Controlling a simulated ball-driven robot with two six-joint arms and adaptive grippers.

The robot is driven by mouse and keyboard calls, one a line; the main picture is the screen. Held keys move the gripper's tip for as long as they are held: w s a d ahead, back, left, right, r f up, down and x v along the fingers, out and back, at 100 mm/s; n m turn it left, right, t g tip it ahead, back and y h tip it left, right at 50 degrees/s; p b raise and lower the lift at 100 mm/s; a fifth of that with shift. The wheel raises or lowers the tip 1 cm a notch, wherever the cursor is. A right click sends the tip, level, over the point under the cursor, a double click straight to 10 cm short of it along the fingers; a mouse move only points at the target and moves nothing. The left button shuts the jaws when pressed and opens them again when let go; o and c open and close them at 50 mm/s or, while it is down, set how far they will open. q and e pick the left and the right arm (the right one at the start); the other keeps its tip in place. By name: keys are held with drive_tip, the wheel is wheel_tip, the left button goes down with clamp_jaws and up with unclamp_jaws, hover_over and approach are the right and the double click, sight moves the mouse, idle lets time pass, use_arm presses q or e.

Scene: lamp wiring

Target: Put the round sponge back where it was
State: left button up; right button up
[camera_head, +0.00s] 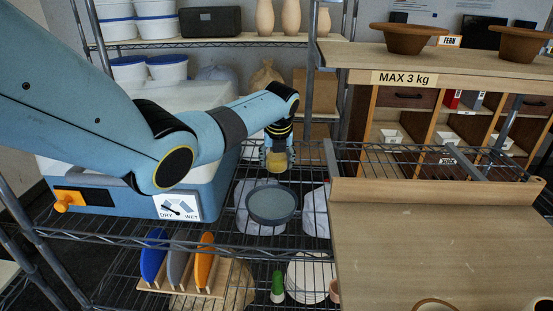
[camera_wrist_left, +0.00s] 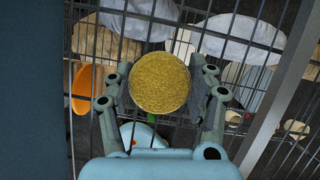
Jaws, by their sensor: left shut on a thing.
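The round sponge (camera_head: 278,161) is yellow and hangs below my left gripper (camera_head: 278,150), above the wire shelf behind the grey-blue bowl. In the left wrist view the round sponge (camera_wrist_left: 159,82) shows as a full disc between the two fingers of my left gripper (camera_wrist_left: 163,90), which is shut on it. The wire shelf (camera_wrist_left: 165,20) shows under and around it. The grey-blue bowl (camera_head: 271,204) stands nearer the front of the shelf and looks empty. My right gripper is not in view.
White sacks or cloths (camera_head: 316,209) lie beside the bowl. A wooden table (camera_head: 450,235) is at the right. Coloured plates (camera_head: 205,258) stand in a rack on the lower shelf.

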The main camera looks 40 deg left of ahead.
use_arm(q)
drive_tip(key=shift+f, duration=0.1)
drive_tip(key=o, duration=0.9)
drive_tip(key=shift+o, duration=0.6)
drive_tip(key=shift+r, duration=0.3)
drive_tip(key=p+v, duration=0.2)
drive_tip(key=v, duration=0.9)
drive_tip(key=shift+s+r, duration=0.2)
drive_tip(key=shift+r, duration=0.1)
drive_tip(key=shift+d, duration=0.1)
